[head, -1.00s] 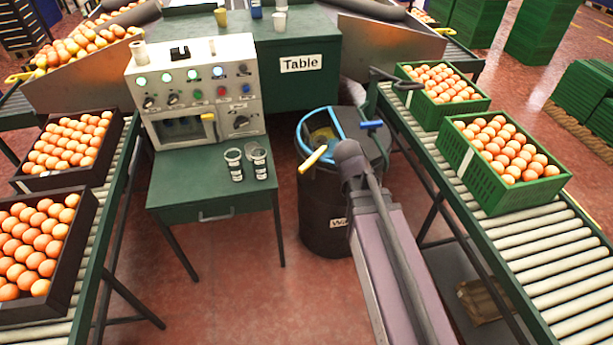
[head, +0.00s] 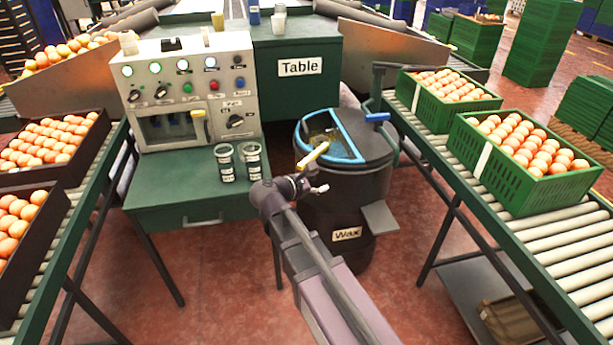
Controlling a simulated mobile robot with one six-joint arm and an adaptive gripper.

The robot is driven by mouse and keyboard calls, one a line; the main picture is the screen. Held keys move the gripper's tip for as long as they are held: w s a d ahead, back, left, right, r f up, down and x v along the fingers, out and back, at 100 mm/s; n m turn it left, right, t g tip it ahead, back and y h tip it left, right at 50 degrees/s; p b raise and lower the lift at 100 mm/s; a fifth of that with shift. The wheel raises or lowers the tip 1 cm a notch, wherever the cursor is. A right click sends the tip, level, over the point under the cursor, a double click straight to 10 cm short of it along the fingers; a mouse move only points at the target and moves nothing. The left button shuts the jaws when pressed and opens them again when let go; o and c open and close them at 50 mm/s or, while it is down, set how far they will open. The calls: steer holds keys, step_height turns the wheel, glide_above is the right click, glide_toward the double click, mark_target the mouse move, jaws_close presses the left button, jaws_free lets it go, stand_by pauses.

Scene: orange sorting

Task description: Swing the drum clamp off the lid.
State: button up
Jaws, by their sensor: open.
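The dark wax drum (head: 346,215) stands on the floor between the table and the right conveyor. Its round top has a dark lid part (head: 365,145) and a blue-rimmed section (head: 335,117) through which yellowish contents show. A dark bracket with a blue handle (head: 377,117) sits at the lid's back right edge; it appears to be the clamp and lies over the lid's edge. A yellow handle (head: 313,156) slants over the front left rim. My gripper (head: 318,187) is open and empty in front of the drum's left side, below the yellow handle, apart from the blue handle.
The right conveyor (head: 535,225) carries green crates (head: 495,170) of oranges. A grey plate (head: 380,217) juts from the drum's front right.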

mark_target(306, 159)
steer(key=a+f+n+t+b, duration=0.2)
steer(key=a+n+t+b, duration=0.2)
steer(key=a+n+b, duration=0.3)
steer(key=a, duration=0.4)
steer(key=shift+f+t, duration=0.2)
steer(key=shift+t, duration=0.2)
steer(key=shift+w, duration=0.25)
steer(key=shift+x, duration=6.75)
steer(key=shift+a+f, duration=0.1)
steer(key=shift+f, duration=0.05)
steer(key=shift+c, duration=0.2)
jaws_close()
